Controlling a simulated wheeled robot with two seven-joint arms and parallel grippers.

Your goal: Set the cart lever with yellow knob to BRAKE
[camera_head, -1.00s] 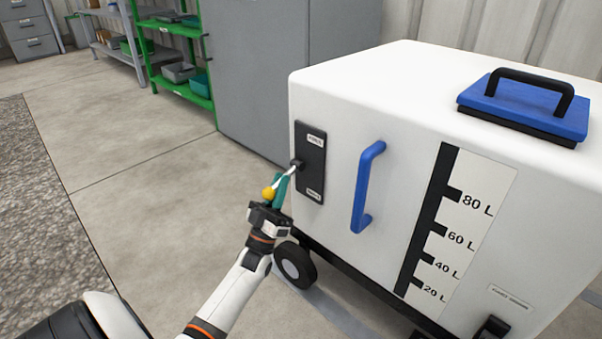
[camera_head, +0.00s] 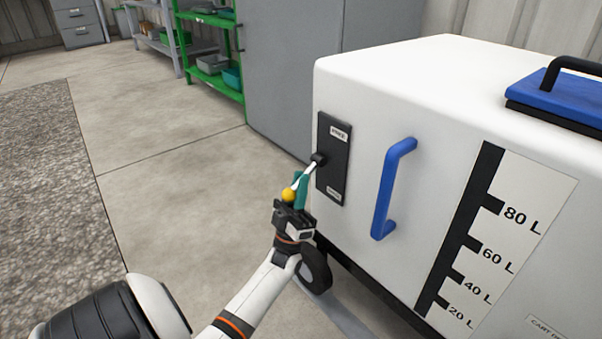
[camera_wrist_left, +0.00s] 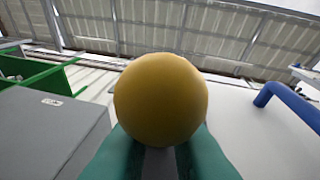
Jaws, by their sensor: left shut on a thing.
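The cart (camera_head: 350,85) is a white box on wheels. A black lever plate (camera_head: 333,160) with a small label at its top and one at its bottom is on its left side. The lever (camera_head: 309,172) comes out of the plate and slopes down to the left, ending in a yellow knob (camera_head: 288,194). My left gripper (camera_head: 298,190), with teal fingers, is shut on the yellow knob from below. In the left wrist view the yellow knob (camera_wrist_left: 160,98) sits between the teal fingertips. My right gripper is not in view.
A blue handle (camera_head: 388,190) stands out from the cart just right of the plate. A cart wheel (camera_head: 316,270) is below my left gripper. A grey cabinet (camera_head: 285,60) and green shelves (camera_head: 215,85) stand behind. The floor at left is clear.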

